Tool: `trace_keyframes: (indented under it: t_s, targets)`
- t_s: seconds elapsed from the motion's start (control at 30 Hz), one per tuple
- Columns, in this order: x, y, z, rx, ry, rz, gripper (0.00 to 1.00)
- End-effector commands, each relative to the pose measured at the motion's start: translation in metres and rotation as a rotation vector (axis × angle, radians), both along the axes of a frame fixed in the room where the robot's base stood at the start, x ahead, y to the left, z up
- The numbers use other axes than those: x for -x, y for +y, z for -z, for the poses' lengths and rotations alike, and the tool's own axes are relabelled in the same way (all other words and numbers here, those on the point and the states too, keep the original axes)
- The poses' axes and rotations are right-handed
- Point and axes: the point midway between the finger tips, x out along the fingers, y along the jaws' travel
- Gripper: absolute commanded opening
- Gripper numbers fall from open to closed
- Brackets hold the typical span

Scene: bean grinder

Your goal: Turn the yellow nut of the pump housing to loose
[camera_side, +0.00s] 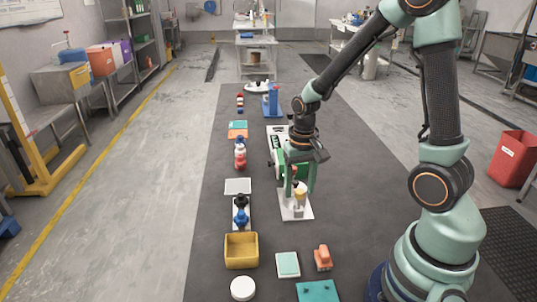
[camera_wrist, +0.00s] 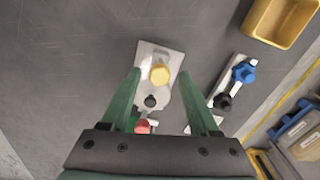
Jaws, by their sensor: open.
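The pump housing is a pale plate (camera_side: 295,213) on the dark mat, under my gripper in the side view. Its plate (camera_wrist: 172,57) also shows in the wrist view, with the yellow nut (camera_wrist: 159,74) toward its far end. A black knob (camera_wrist: 151,101) and a red knob (camera_wrist: 143,126), partly hidden by my gripper, sit nearer. My gripper (camera_wrist: 160,76) is open and empty, with its green fingers spread to either side of the nut in the picture. In the side view the yellow nut (camera_side: 300,193) shows close to the fingertips. I see no contact, and the exact height gap is unclear.
A plate with blue and black knobs (camera_wrist: 244,72) lies to the right in the wrist view. The yellow bin (camera_side: 241,251) stands front left in the side view. A white round piece (camera_side: 243,288), a pale green block (camera_side: 287,264) and an orange piece (camera_side: 322,257) lie in front.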

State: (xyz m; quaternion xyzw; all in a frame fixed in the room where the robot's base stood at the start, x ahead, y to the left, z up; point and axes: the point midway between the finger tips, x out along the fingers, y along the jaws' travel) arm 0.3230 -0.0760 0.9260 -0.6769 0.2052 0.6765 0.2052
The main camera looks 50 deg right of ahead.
Motion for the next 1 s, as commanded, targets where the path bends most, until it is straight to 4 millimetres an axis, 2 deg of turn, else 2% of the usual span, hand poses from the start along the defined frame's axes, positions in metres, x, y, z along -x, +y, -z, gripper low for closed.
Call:
trace_keyframes:
  t_s: [0.27,0.33,0.43,0.47,0.77,1.0]
  targets:
    - [0.0002,0.0,0.0018,-0.001,0.001,0.0,0.62]
    - [0.0002,0.0,0.0017,-0.001,0.001,0.0,0.43]
    - [0.0002,0.0,0.0016,-0.001,0.001,0.0,0.04]
    - [0.0002,0.0,0.0016,-0.001,0.001,0.0,0.0]
    - [0.0001,0.0001,0.0013,0.0,0.0,-0.022,0.0]
    - [0.0,0.0,0.0012,0.0,0.0,-0.133,0.0]
